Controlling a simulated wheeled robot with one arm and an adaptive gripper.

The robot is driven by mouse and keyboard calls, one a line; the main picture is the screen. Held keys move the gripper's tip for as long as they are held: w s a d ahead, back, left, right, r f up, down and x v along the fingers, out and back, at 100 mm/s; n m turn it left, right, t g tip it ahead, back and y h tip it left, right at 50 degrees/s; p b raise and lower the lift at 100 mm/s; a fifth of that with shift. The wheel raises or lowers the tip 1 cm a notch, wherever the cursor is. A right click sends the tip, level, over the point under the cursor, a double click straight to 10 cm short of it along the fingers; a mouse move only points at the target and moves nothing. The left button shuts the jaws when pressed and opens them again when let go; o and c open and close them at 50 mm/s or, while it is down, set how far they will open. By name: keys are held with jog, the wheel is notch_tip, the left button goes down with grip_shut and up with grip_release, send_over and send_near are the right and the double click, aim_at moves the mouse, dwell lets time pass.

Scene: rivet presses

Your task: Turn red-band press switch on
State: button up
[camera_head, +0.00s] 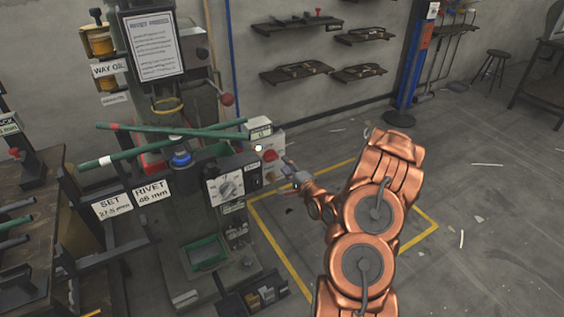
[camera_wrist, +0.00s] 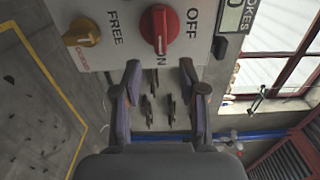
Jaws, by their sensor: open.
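The press (camera_head: 185,215) stands at left centre in the head view, with a pale switch box (camera_head: 272,140) on its right side. The box carries a red rotary switch (camera_head: 270,155). In the wrist view the red switch (camera_wrist: 160,30) sits near the top, with OFF to its right and a partly hidden label ending in N below. Its grip runs up and down in the picture, with a pale line on it. I cannot tell its setting for certain. My gripper (camera_wrist: 160,75) is open and empty, its fingertips just below the switch in that view. It also shows right of the box (camera_head: 293,178).
A yellow knob (camera_wrist: 82,33) marked FREE sits left of the red switch. Two green bars (camera_head: 170,137) cross the press front. The floor (camera_head: 480,200) to the right is mostly clear.

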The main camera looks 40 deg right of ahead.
jog(key=s, duration=0.6)
jog(key=shift+s+a, duration=0.3)
jog(key=shift+s, duration=0.05)
dwell(0.6)
